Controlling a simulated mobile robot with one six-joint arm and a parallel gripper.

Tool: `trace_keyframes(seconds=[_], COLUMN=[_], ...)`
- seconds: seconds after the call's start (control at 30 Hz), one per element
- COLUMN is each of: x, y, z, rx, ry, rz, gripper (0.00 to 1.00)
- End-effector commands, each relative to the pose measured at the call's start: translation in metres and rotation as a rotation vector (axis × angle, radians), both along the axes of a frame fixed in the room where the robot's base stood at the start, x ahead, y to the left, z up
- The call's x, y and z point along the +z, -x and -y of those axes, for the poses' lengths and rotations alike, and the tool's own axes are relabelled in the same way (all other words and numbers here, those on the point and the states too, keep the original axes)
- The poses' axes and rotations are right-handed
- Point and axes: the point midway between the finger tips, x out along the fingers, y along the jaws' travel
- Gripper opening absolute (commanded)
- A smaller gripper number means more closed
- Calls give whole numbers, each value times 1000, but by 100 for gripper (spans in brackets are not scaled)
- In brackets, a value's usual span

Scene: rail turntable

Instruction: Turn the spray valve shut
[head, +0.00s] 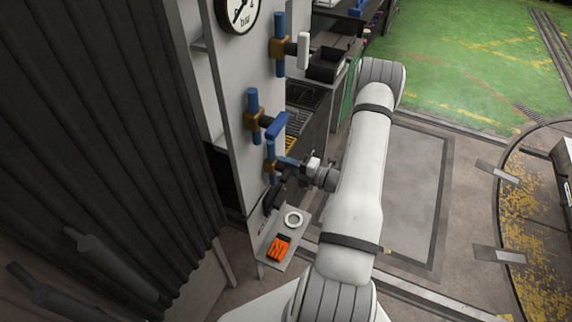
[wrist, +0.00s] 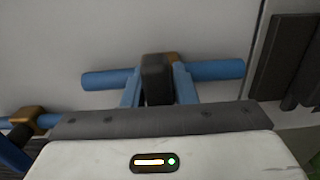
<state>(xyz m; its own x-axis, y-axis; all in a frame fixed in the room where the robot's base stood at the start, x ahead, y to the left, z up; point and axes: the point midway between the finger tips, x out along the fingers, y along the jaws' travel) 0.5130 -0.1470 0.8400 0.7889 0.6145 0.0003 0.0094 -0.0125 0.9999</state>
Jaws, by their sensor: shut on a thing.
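The lowest valve on the upright grey panel has a short blue pipe (head: 270,163) and a brass body, low on the panel in the head view. My gripper (head: 292,168) is at this valve, reaching in from the right. In the wrist view, the blue pipe (wrist: 108,79) runs across behind a dark handle (wrist: 156,78). My gripper's two fingers (wrist: 157,88) stand on either side of this handle, shut on it. Part of the brass body (wrist: 175,58) shows behind. No label is readable, so I cannot tell the valve's name or its exact angle.
Above is a valve with a blue handle (head: 277,125), and higher one with a white handle (head: 303,50). A gauge (head: 238,10) tops the panel.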

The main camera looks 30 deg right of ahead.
Motion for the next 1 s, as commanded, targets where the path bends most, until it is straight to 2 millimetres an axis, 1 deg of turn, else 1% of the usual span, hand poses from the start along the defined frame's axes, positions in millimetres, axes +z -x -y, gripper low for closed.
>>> trace_keyframes(seconds=[0.1,0.13,0.3,0.53,0.63,0.77,1.0], x=[-2,-2,-1,-1,-1,-2,-2], y=[1,1,1,1,4,19,49], z=[0,0,0,0,4,16,39], rx=[0,0,0,0,-3,-5,-4], ry=[0,0,0,1,1,1,2], rz=[-4,-4,-2,-1,-1,-1,-1], gripper=[2,28,42,42,42,42,42])
